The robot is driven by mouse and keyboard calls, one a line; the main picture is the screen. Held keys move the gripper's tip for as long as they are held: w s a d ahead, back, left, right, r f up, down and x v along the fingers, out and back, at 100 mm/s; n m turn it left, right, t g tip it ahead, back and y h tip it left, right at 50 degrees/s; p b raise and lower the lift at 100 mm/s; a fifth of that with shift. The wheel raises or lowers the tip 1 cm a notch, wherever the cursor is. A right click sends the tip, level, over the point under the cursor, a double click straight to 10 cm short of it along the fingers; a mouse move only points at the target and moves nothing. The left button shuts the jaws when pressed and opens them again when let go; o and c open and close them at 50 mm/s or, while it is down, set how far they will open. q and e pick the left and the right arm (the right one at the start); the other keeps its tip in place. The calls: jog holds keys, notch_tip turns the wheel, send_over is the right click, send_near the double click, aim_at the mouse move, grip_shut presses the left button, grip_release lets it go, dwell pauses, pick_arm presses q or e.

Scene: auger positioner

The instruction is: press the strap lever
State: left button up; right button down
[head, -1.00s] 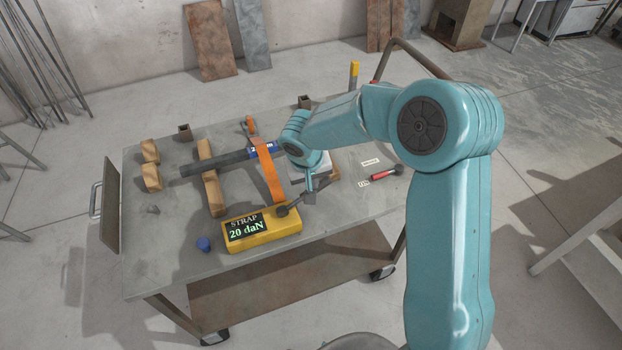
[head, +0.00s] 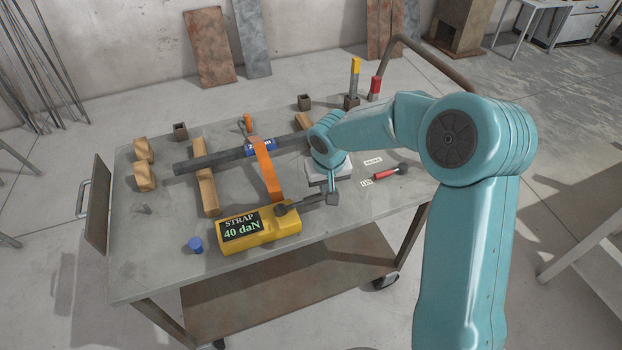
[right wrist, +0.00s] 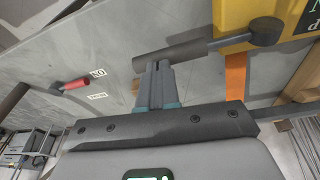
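The yellow strap tensioner (head: 270,232) sits at the table's near edge. Its display (head: 241,226) reads STRAP 40 daN. The dark strap lever (head: 305,202) runs right from its pivot, nearly flat; its grey handle also shows in the right wrist view (right wrist: 172,56). My right gripper (head: 333,199) is at the lever's free end. In the right wrist view its fingertips (right wrist: 155,66) are together and meet the handle's side, not around it. An orange strap (head: 268,172) runs back from the tensioner over a dark bar (head: 215,161). My left gripper is not in view.
Wooden blocks (head: 207,190) support the bar. A blue cap (head: 196,245) stands left of the tensioner. A red-handled tool (head: 385,173) and small labels lie at the right. Yellow- and red-topped posts (head: 355,72) stand at the back right. The front-left tabletop (head: 150,265) is mostly bare.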

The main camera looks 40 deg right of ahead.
jog(key=shift+s+f, duration=0.1)
jog(key=shift+f, duration=0.05)
dwell(0.3)
jog(key=r+p, duration=0.2)
jog(key=r, duration=0.1)
jog(key=r+p, duration=0.1)
jog(key=r, duration=0.1)
jog(key=shift+w+d+r, duration=0.15)
jog(key=shift+w+r, duration=0.05)
jog(key=shift+w, duration=0.2)
notch_tip(320, 180, up, 8)
jog(key=s+d, duration=0.2)
jog(key=shift+s, duration=0.25)
jog(key=shift+s, duration=0.15)
